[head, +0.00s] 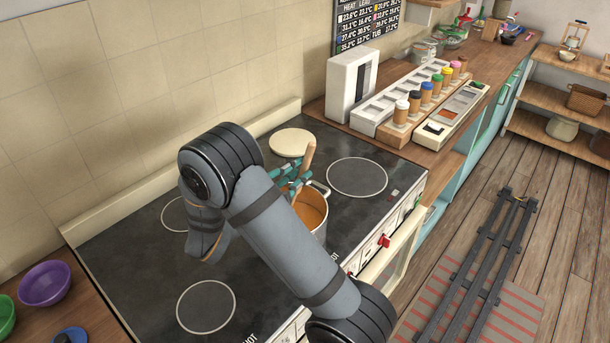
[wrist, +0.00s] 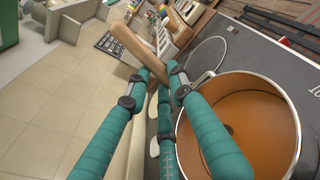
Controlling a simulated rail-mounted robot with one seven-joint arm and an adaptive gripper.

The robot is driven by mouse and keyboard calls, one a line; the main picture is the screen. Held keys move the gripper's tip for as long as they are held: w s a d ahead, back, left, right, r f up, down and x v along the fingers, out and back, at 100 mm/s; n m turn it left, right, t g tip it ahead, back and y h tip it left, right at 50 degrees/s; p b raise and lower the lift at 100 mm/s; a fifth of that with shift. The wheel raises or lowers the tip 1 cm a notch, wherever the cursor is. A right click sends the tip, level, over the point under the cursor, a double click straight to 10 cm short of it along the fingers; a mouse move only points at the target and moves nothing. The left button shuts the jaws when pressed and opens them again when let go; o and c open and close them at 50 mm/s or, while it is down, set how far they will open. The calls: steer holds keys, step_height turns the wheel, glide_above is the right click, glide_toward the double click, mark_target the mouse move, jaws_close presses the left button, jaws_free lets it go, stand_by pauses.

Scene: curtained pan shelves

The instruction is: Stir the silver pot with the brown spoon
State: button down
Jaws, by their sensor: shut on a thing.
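The silver pot (head: 322,226) stands on the dark stovetop, partly hidden behind my arm in the head view. Orange-brown contents fill its inside, and its rim (wrist: 297,150) shows large at the right of the wrist view. My gripper (head: 298,182) has teal fingers and is at the pot's back left rim. It is shut on the brown spoon (head: 308,158), whose handle stands up, tilted, above the fingers. The handle (wrist: 134,47) also shows beyond the fingertips (wrist: 154,84) in the wrist view. I cannot tell whether the spoon's lower end is in the pot.
A round beige lid (head: 292,141) lies at the stove's back. Empty burner rings (head: 357,177) flank the pot. A spice rack with several bottles (head: 402,111) and a white box (head: 351,84) stand on the right counter. A purple bowl (head: 45,284) is at far left.

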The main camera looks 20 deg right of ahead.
steer(key=s, duration=0.2)
steer(key=shift+s+a, duration=0.15)
steer(key=shift+s, duration=0.2)
stand_by(0.5)
